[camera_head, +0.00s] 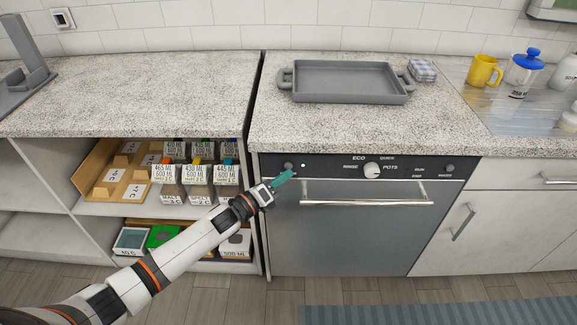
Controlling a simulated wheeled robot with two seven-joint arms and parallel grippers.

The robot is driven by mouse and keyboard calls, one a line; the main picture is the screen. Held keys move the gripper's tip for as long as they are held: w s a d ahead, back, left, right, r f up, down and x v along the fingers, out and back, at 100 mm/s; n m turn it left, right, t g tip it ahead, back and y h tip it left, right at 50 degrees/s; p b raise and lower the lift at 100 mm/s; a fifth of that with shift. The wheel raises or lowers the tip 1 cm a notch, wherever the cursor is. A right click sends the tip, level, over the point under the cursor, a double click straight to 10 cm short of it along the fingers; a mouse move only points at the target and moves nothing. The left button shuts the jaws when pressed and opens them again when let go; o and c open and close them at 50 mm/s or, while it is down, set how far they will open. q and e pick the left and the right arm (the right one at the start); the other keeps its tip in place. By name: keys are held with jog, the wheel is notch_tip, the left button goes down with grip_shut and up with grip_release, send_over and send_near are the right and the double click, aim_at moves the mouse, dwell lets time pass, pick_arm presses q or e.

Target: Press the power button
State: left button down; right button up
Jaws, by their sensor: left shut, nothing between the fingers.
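The power button is most likely the dark round knob (289,166) at the left end of the dishwasher's black control panel. A small green light (303,165) glows just right of it. My left gripper (288,175), with teal fingers, is shut and empty. Its tips appear just below the knob in the head view. I cannot tell whether they touch the panel. The dishwasher (350,230) has a dial (372,170) in the middle of the panel and another dark button (450,168) at the right. My right gripper is not in view.
The dishwasher's bar handle (365,200) sticks out below the panel. A grey tray (345,83) lies on the counter above, with a yellow mug (484,71) and blue-lidded jar (523,72) to its right. Open shelves hold labelled containers (198,185) left of the dishwasher.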

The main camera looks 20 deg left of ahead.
pick_arm(q)
jog(key=s+p, duration=0.1)
jog(key=s, duration=0.1)
jog(key=s+d+p, duration=0.1)
jog(key=s, duration=0.2)
jog(key=shift+s+d+p, duration=0.3)
jog(key=shift+s+p, duration=0.05)
jog(key=shift+p, duration=0.05)
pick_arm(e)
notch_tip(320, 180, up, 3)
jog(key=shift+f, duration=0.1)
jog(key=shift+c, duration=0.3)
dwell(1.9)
